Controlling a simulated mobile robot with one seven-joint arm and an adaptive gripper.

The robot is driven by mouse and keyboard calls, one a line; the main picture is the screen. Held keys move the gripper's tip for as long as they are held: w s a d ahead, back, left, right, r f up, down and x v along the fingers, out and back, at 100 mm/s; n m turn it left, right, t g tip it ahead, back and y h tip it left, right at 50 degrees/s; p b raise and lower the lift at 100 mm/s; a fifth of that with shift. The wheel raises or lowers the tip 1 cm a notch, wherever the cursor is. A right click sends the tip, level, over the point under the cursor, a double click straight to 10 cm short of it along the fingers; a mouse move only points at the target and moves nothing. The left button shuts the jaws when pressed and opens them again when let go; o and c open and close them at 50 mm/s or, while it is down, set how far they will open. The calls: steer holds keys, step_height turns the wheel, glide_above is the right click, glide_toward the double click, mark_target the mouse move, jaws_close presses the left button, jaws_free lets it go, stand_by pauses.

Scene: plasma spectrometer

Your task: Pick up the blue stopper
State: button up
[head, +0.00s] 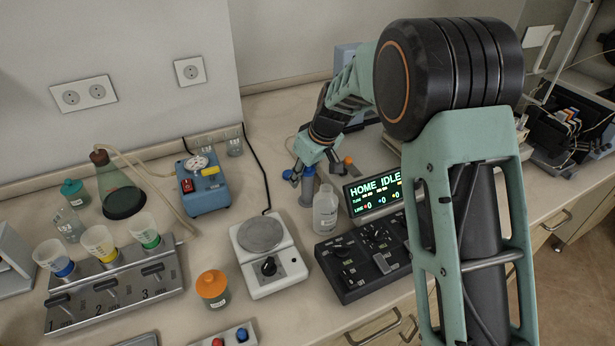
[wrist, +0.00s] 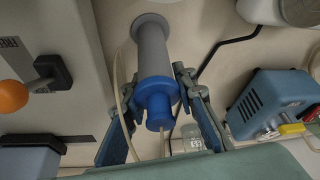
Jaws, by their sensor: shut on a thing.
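The blue stopper (wrist: 154,97) sits at the top end of a grey cylinder (wrist: 153,50) in the wrist view. The cylinder stands on the bench; its round foot shows at the far end. My gripper (wrist: 156,80) has one finger on each side of the stopper and is shut on it. In the head view my gripper (head: 306,168) is over the grey cylinder (head: 307,190), with the stopper (head: 309,171) partly hidden by the fingers. The stopper appears still seated on the cylinder.
A clear bottle (head: 326,210) stands close in front of the cylinder. The display (head: 375,195) and black control panel (head: 362,262) are to the right. An orange-knobbed lever (wrist: 14,95) is beside my gripper. A blue pump (head: 203,183) and a balance (head: 267,255) stand to the left.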

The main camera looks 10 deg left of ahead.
steer(key=c, duration=0.4)
jaws_close()
steer(key=shift+r, duration=0.1)
step_height(320, 180, up, 18)
stand_by(0.3)
steer(key=shift+s, duration=0.1)
